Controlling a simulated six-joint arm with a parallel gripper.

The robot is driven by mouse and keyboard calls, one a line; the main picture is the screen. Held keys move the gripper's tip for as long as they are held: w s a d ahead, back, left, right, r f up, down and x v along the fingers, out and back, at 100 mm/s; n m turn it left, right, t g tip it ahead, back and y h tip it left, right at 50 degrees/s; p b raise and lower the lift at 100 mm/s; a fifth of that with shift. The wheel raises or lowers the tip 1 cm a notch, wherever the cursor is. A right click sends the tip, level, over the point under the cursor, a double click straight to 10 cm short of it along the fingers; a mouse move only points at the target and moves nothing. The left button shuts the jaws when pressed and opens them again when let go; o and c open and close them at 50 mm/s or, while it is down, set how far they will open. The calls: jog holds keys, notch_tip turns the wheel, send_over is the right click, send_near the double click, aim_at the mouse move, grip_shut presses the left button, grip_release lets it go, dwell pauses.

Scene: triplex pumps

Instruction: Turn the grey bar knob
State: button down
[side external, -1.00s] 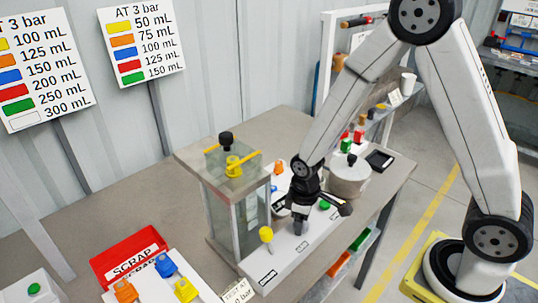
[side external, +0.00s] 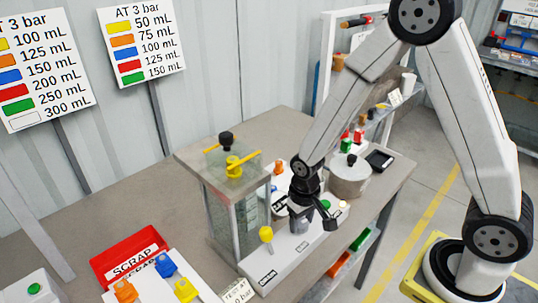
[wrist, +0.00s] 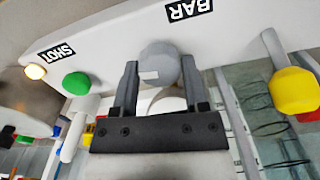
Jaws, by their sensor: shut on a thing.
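The grey bar knob (wrist: 160,60) sits on the white panel (wrist: 110,38) near the BAR label (wrist: 190,8). In the wrist view my gripper (wrist: 159,78) has one finger on each side of the knob and is shut on it. In the side external view my gripper (side external: 302,214) reaches down to the panel (side external: 283,262), and the grey knob (side external: 300,226) shows partly beneath it.
A yellow knob (wrist: 293,90) stands on one side of the grey knob. A green button (wrist: 76,84) and a lit lamp (wrist: 35,72) are on the other. A glass tank (side external: 233,205) rises close behind the panel. A red SCRAP tray (side external: 118,250) lies at left.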

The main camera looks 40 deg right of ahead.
aim_at(301, 222)
jog(key=shift+c, duration=1.9)
grip_release()
jog(key=shift+r, duration=0.15)
jog(key=shift+r, duration=3.75)
jog(key=s+d+r+n+t, duration=0.2)
jog(key=s+d, duration=0.1)
jog(key=s, duration=0.2)
jog(key=shift+s+t, duration=0.2)
jog(key=shift+t, duration=0.1)
jog(key=shift+r, duration=0.1)
